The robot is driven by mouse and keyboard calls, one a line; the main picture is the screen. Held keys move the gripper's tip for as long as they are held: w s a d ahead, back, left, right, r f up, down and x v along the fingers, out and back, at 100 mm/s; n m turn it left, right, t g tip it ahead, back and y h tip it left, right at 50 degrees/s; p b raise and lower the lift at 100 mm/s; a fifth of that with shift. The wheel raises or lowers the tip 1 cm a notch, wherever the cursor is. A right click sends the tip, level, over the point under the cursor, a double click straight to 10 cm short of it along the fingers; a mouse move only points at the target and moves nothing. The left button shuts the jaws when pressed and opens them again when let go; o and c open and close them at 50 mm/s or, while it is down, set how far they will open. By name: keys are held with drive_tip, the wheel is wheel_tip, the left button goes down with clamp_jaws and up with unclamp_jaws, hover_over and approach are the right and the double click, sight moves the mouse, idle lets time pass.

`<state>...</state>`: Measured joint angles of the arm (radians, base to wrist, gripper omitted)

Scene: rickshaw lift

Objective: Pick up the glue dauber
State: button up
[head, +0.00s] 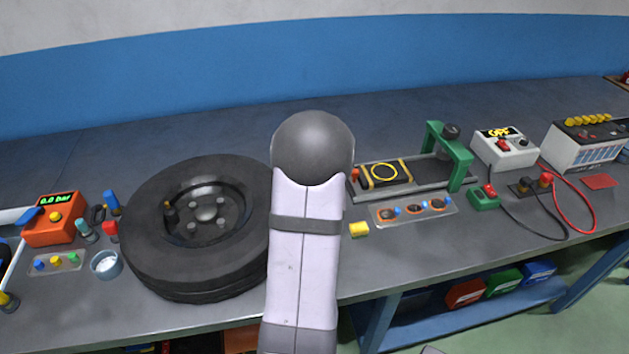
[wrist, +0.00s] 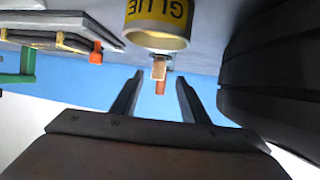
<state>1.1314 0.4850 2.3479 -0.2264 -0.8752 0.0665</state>
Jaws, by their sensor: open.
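In the wrist view, which is upside down, a pot with a yellow GLUE label (wrist: 160,12) stands at the top middle with its pale rim toward my gripper. A small tan and orange piece (wrist: 159,71), seemingly the glue dauber, shows just past the rim. I cannot tell whether it stands in the pot or behind it. My gripper (wrist: 160,78) is open, its two dark fingers pointing toward the pot, with the tan and orange piece appearing between their tips. In the head view my arm hides the gripper, the pot and the dauber.
A black tyre (head: 205,215) lies left of my arm and stands close on the right in the wrist view (wrist: 280,70). An orange gauge box (head: 55,219) sits far left.

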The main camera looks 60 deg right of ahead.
drive_tip(key=shift+p+x, duration=0.9)
drive_tip(key=shift+x, duration=1.7)
drive_tip(key=shift+s, duration=0.15)
clamp_jaws()
